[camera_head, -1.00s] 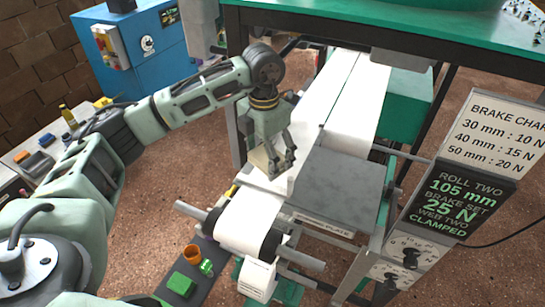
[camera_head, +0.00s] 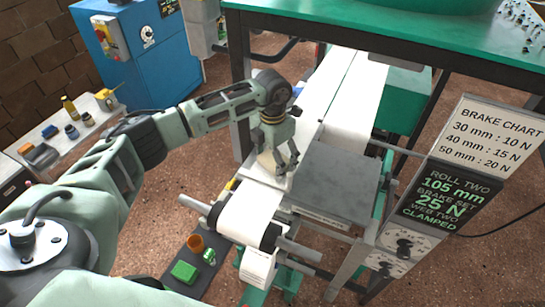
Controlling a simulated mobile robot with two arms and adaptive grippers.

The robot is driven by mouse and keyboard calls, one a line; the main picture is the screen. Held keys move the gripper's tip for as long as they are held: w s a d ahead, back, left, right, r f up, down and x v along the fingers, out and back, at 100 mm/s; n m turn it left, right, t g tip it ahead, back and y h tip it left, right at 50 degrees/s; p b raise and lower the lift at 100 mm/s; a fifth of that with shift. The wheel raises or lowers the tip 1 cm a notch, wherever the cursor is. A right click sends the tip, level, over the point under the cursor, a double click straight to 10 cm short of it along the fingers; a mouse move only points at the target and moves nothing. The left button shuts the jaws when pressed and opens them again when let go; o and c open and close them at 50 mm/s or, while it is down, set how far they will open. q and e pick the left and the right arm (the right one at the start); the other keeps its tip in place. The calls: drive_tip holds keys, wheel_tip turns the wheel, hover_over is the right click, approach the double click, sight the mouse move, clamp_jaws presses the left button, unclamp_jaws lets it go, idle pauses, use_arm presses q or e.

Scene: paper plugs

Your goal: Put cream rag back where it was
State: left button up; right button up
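The cream rag (camera_head: 267,163) shows as a small pale patch at the fingers of my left gripper (camera_head: 283,166), which appears shut on it. Part of the rag is hidden behind the fingers. My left gripper points down over the near end of the white paper web (camera_head: 312,108), left of the grey metal plate (camera_head: 337,182). I cannot tell whether the rag touches the surface under it. My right gripper is not in view.
A white roll (camera_head: 248,217) on a shaft sits below the gripper. A side bench (camera_head: 75,147) with small bottles stands left. A green-topped table (camera_head: 400,30) overhangs the back.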

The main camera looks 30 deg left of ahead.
sight(273, 161)
use_arm(q)
drive_tip(key=shift+f, duration=0.2)
drive_tip(key=o, duration=1.1)
drive_tip(key=shift+r, duration=0.15)
drive_tip(key=shift+r, duration=0.25)
wheel_tip(273, 161, up, 12)
drive_tip(key=b, duration=0.4)
drive_tip(key=shift+f, duration=0.15)
drive_tip(key=shift+s+f, duration=0.1)
